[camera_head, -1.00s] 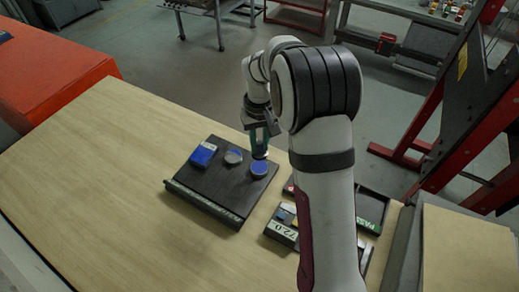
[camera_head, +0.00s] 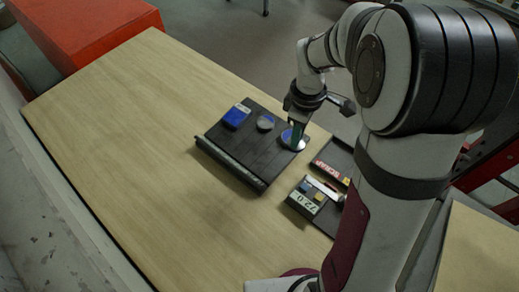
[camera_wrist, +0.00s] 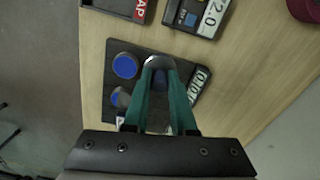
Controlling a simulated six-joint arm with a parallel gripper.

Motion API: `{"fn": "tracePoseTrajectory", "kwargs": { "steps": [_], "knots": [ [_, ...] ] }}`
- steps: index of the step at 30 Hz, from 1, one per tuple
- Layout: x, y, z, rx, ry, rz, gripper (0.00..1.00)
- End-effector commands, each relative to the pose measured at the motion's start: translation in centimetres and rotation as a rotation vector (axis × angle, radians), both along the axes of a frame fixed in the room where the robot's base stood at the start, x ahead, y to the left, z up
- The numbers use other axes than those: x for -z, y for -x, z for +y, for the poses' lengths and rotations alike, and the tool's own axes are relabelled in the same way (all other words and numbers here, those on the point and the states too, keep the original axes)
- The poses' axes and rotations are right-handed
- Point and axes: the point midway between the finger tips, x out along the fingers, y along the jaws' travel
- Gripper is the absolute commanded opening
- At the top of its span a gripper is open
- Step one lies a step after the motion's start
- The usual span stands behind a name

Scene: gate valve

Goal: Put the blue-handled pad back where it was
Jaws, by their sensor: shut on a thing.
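My gripper (camera_head: 297,132) points down over the right end of a black board (camera_head: 223,140). In the wrist view its teal fingers (camera_wrist: 161,70) are shut on a rounded grey piece with dark blue on it, the blue-handled pad (camera_wrist: 159,79). The pad is over the board; I cannot tell whether it touches. In the wrist view a blue disc (camera_wrist: 125,66) lies on the board left of the fingers, and a partly covered grey and blue round piece (camera_wrist: 117,98) lies below it.
A black tray labelled SCRAP (camera_head: 333,163) stands right of the board. A dark device reading 72.0 (camera_head: 308,198) is nearer, partly behind my arm. The wooden table (camera_head: 130,130) is clear to the left. A red-orange cabinet (camera_head: 85,35) stands beyond it.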

Motion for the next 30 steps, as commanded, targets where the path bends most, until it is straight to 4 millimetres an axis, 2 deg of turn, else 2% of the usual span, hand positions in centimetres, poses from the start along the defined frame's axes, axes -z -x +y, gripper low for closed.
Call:
{"fn": "tracePoseTrajectory", "kwargs": {
  "steps": [3,6,10,18,29,30],
  "knots": [
    [2.4,-1.4,3.7,-0.006,-0.001,0.004,0.00],
    [4.1,-2.4,6.3,-0.004,0.000,0.004,0.00],
    [5.4,-3.3,8.4,0.001,-0.001,0.001,0.00],
    [9.6,-3.5,8.9,0.005,0.000,0.002,0.00],
    [10.1,-3.5,8.9,0.006,-0.001,0.001,0.00],
    [10.0,-3.5,8.9,0.006,-0.001,0.001,0.31]
  ]
}}
